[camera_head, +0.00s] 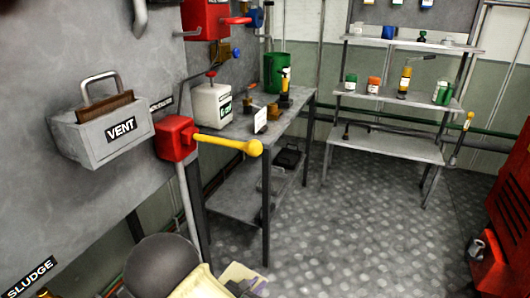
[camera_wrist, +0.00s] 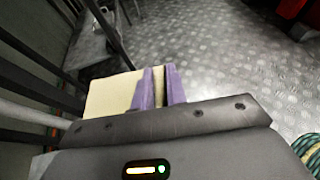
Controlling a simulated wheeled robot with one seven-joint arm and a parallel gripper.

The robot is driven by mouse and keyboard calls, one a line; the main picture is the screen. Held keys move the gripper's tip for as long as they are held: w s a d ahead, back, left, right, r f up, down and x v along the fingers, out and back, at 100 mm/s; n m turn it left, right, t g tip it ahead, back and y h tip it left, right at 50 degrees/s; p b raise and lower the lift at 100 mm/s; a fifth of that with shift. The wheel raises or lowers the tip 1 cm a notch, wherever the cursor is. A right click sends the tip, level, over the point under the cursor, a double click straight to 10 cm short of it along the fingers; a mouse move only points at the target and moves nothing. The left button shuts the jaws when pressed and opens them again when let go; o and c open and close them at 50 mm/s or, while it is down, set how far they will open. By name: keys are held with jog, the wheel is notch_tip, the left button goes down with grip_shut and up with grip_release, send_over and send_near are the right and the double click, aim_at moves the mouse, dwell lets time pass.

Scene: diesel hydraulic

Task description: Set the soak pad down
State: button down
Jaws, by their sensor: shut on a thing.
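The soak pad (camera_wrist: 108,95) is a flat, pale cream pad. In the wrist view it sits between the purple fingers of my gripper (camera_wrist: 160,86) and sticks out to their left. My gripper is shut on it. The pad hangs over the floor, apart from any surface that I can see. In the head view a pale corner of it (camera_head: 238,271) shows at the bottom edge, beside my arm. The rest of my gripper is mostly cut off there.
A grey workbench (camera_head: 240,133) holds a white jug (camera_head: 211,105) and a green canister (camera_head: 274,72). A yellow lever (camera_head: 228,142) juts from the wall beside a grey VENT box (camera_head: 100,133). Shelves (camera_head: 390,147) stand behind; a red cabinet (camera_head: 508,200) is right. The patterned floor (camera_head: 360,230) between is clear.

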jog(key=w+d+m+g+h, duration=0.2)
jog(key=d+m+g+h, duration=0.15)
jog(key=d, duration=1.55)
notch_tip(320, 180, up, 27)
jog(key=p, duration=3.3)
jog(key=shift+a+m+p, duration=0.35)
jog(key=shift+d+t, duration=0.1)
jog(key=shift+t, duration=0.15)
jog(key=shift+n+t+y, duration=1.7)
jog(key=shift+n+y, duration=0.35)
jog(key=shift+n, duration=0.35)
jog(key=shift+f, duration=0.1)
